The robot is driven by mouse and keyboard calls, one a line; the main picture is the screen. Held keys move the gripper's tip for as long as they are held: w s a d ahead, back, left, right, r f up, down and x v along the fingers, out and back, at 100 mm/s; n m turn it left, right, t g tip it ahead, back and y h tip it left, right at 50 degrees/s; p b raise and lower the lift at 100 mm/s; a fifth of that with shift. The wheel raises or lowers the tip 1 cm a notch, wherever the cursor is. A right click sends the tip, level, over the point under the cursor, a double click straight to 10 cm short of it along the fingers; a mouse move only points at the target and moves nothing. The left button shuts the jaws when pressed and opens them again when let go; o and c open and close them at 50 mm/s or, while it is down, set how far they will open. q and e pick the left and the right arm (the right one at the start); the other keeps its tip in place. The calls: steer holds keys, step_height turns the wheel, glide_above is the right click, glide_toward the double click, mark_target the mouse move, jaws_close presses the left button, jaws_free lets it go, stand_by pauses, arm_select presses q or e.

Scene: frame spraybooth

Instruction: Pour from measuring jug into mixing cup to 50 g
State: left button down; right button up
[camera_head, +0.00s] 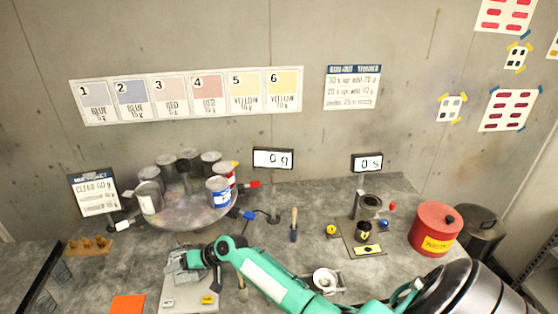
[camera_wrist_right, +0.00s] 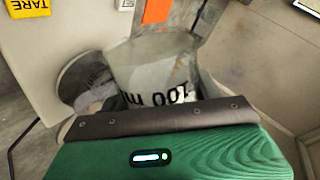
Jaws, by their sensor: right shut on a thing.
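My right gripper (camera_head: 190,260) reaches in over the pale scale (camera_head: 185,296). In the right wrist view it is shut on a clear grey measuring jug (camera_wrist_right: 150,65) marked "100 ml". The jug looks tilted; its contents are hard to make out. A round grey vessel (camera_wrist_right: 82,78), which looks like the mixing cup, shows beside the jug, partly hidden by it. I cannot tell whether the two touch. My left gripper is not in view.
A turntable (camera_head: 190,215) of paint tins stands behind the gripper. A yellow TARE label (camera_wrist_right: 28,8) is on the scale. An orange sheet (camera_head: 128,305) lies left of it. A brush (camera_head: 294,225), a small white bowl (camera_head: 326,280) and a red bin (camera_head: 436,228) stand to the right.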

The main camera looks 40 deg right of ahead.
stand_by(0.7)
steer(key=shift+r+p, duration=0.15)
steer(key=shift+p, duration=0.25)
stand_by(0.5)
steer(key=shift+m+g, duration=0.3)
steer(key=shift+g, duration=0.1)
steer(key=shift+r+m+g, duration=0.15)
steer(key=shift+m+g, duration=0.15)
stand_by(4.0)
steer(key=shift+y, duration=0.3)
stand_by(0.3)
